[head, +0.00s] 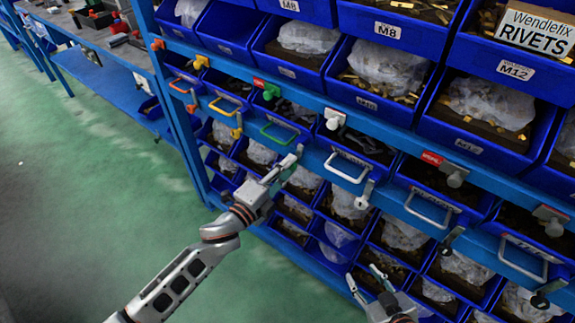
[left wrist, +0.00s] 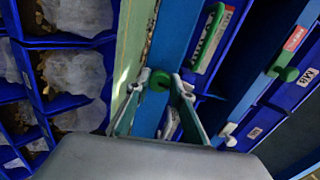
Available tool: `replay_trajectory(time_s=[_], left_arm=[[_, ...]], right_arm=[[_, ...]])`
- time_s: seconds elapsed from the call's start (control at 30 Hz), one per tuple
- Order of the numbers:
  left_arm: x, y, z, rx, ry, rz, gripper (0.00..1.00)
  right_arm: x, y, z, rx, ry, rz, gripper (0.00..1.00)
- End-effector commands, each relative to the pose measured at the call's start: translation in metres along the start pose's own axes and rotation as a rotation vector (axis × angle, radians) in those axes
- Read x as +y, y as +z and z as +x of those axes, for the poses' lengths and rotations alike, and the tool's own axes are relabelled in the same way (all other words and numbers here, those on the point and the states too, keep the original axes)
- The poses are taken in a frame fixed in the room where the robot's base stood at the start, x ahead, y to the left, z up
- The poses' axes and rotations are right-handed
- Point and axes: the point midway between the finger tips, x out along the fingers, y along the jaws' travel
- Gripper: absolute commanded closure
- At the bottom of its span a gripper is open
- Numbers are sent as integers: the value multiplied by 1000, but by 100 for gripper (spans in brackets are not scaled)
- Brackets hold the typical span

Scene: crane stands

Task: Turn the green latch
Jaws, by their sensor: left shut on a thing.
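A green latch (left wrist: 158,80) sits on a blue beam in the left wrist view, between my left gripper's fingertips. My left gripper (head: 296,152) is shut on it, below the drawer with the green handle (head: 280,134). In the head view the fingers largely hide this latch. The left gripper (left wrist: 160,84) also shows in the left wrist view. Another green latch (head: 269,91) sits on the upper beam beside a red label; it also shows in the left wrist view (left wrist: 285,72). My right gripper (head: 362,272) is open and apparently empty at the lower right.
Drawers with a yellow handle (head: 224,106) and a white handle (head: 346,168) flank the green-handled one. Blue bins with bagged parts fill the rack above and below. The green floor (head: 80,190) at left is clear; a workbench (head: 100,55) stands at upper left.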

Motion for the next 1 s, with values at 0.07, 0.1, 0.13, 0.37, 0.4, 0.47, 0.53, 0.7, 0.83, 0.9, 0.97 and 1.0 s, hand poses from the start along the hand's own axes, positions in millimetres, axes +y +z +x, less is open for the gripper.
replay_trajectory(time_s=[0.07,0.1,0.13,0.37,0.4,0.47,0.53,0.7,0.83,0.9,0.97,1.0], left_arm=[[-1,0,0,-1,0,-34,99],[-1,0,0,-1,0,-49,99],[-1,0,0,-1,0,-60,99],[0,0,0,0,0,-106,99],[0,0,0,0,-1,-109,99],[0,0,0,0,-1,-112,99],[0,0,0,0,-1,-113,99],[0,0,0,0,-1,-113,99],[0,0,0,0,-1,-112,70],[0,0,0,0,-1,-112,61],[0,0,0,0,-1,-112,61],[0,0,0,0,0,-112,61]], right_arm=[[0,-3,-2,1,0,0,60],[1,-4,-2,1,0,0,60],[1,-4,-2,1,0,0,60],[1,-6,-4,0,0,-1,60],[1,-5,-4,0,0,0,60],[1,-5,-4,-1,0,-1,60],[1,-4,-3,-2,0,-1,60],[1,-3,-3,-3,0,-1,60],[1,-3,-3,-3,0,-1,60],[1,-3,-3,-3,0,-1,60],[1,-3,-3,-3,0,-1,60],[1,-4,-3,-3,0,-1,60]])
